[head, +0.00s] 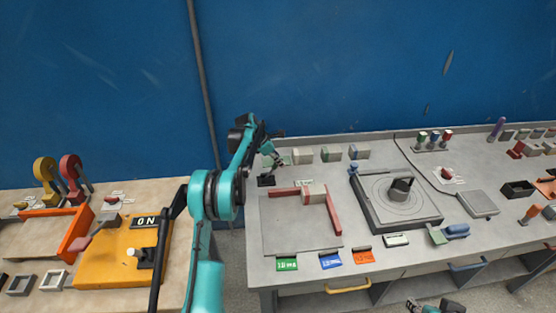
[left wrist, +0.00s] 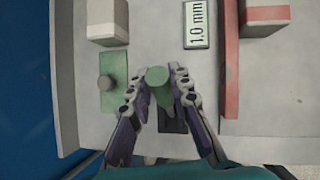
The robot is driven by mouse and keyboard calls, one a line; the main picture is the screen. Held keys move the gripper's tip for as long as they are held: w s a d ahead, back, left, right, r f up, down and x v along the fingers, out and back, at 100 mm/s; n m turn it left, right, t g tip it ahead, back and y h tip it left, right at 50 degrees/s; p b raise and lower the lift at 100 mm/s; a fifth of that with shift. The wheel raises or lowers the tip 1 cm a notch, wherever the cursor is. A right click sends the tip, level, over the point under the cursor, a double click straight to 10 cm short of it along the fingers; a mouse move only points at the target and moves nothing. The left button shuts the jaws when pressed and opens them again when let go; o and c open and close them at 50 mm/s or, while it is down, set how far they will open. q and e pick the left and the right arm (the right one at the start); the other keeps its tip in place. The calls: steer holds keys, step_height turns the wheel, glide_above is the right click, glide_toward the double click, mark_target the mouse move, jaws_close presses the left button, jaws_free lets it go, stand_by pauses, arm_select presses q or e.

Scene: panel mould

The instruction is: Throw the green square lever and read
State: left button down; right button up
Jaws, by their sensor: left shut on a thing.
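My left gripper (head: 273,157) is at the back left corner of the grey bench. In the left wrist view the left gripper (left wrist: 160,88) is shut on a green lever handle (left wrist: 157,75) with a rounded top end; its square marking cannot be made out. A dark base (left wrist: 172,120) lies beneath the handle, and it shows in the head view (head: 266,181). A plate labelled 1.0 mm (left wrist: 196,26) lies ahead, right of the handle. What seems to be my right gripper (head: 437,306) is cut off at the bottom edge; its fingers are unclear.
A green plate with a grey knob (left wrist: 113,82) is left of the handle. Cream blocks (head: 302,155) stand behind. A red bar frame (head: 333,217) lies to the right, then a turntable device (head: 388,200). A second bench (head: 50,240) stands left, across a gap.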

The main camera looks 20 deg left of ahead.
arm_select(q)
steer(key=shift+f, duration=0.1)
steer(key=c, duration=1.4)
jaws_free()
steer(key=shift+w+d, duration=0.1)
steer(key=shift+o, duration=0.2)
steer(key=v, duration=1.2)
steer(key=shift+d, duration=0.1)
